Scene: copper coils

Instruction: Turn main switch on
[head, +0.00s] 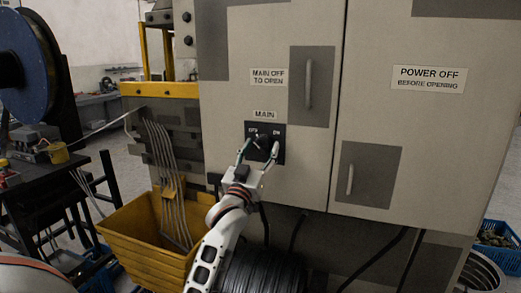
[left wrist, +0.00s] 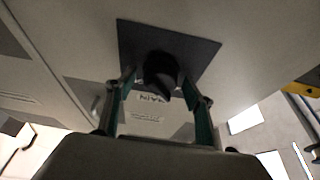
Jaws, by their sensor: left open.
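The main switch is a black rotary knob (head: 262,142) on a dark square plate (head: 280,156) under a MAIN label, with OFF at left and ON at right. The knob's setting is hard to read in the head view. My left gripper (head: 261,149) is open in front of the plate, one finger on each side of the knob. In the left wrist view the black knob (left wrist: 161,72) sits between the two green-lined fingers of my left gripper (left wrist: 160,88). Whether the fingers touch it cannot be told. My right gripper is not in view.
The grey cabinet (head: 300,160) has two doors with handles. A yellow bin (head: 150,235) stands low at left, with a black coil (head: 262,270) below the cabinet. A dark workbench and a blue spool (head: 28,62) are at far left. Blue crates (head: 497,245) are at right.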

